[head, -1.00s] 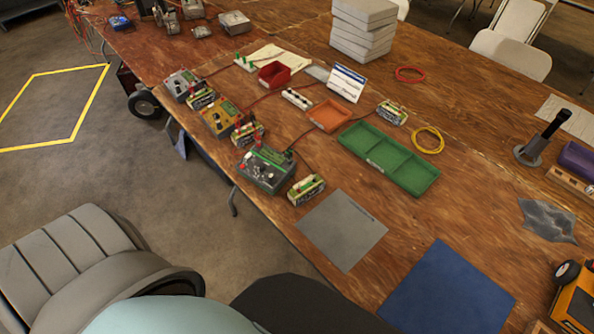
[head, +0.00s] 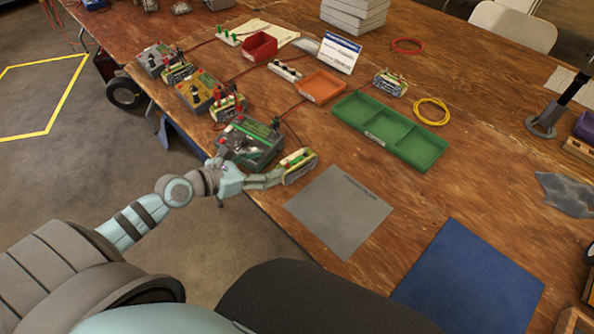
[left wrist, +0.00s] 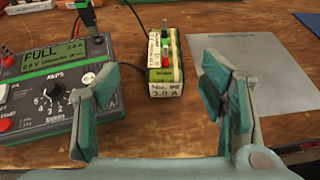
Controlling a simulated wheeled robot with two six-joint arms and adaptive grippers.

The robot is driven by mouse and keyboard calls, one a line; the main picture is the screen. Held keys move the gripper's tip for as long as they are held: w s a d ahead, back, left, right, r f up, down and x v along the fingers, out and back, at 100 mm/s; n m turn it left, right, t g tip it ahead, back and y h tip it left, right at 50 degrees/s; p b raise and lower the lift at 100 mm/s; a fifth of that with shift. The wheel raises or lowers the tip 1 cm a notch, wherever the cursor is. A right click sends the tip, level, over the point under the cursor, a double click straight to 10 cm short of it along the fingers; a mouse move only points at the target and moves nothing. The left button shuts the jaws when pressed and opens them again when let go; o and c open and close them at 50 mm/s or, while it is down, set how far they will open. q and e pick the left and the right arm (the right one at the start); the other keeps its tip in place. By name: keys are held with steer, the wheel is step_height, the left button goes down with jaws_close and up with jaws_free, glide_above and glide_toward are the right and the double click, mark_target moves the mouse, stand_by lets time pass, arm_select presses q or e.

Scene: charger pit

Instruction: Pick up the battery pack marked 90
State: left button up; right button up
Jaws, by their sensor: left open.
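The battery pack (head: 300,164), cream and green with a red and a green terminal on top, stands near the table's front edge, right of a grey charger (head: 248,142). In the left wrist view the pack (left wrist: 165,72) has a label that seems to read 90, above "3.0 A". My left gripper (head: 270,177) is open at its near side. In the left wrist view the pack stands ahead, in the gap between the fingers (left wrist: 157,88), with no contact visible. The charger (left wrist: 58,80) there shows "FULL" beside the left finger. My right gripper is not in view.
More chargers with packs (head: 228,107) stand to the left along the edge. A grey mat (head: 339,210) and a blue mat (head: 468,280) lie to the right. A green tray (head: 388,132), an orange tray (head: 320,86) and another pack (head: 390,82) are behind.

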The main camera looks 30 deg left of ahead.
mark_target(294, 162)
arm_select(q)
steer(key=b+x, duration=0.1)
steer(key=x, duration=0.4)
steer(key=shift+w+f, duration=0.15)
steer(key=shift+w, duration=0.1)
steer(key=x, duration=0.2)
steer(key=b+x, duration=0.1)
steer(key=x, duration=0.3)
steer(key=shift+s+d+f+b, duration=0.3)
steer(key=shift+s+d+b, duration=0.05)
steer(key=shift+d+b, duration=0.05)
steer(key=shift+s+r, duration=0.1)
steer(key=shift+r, duration=0.05)
jaws_close()
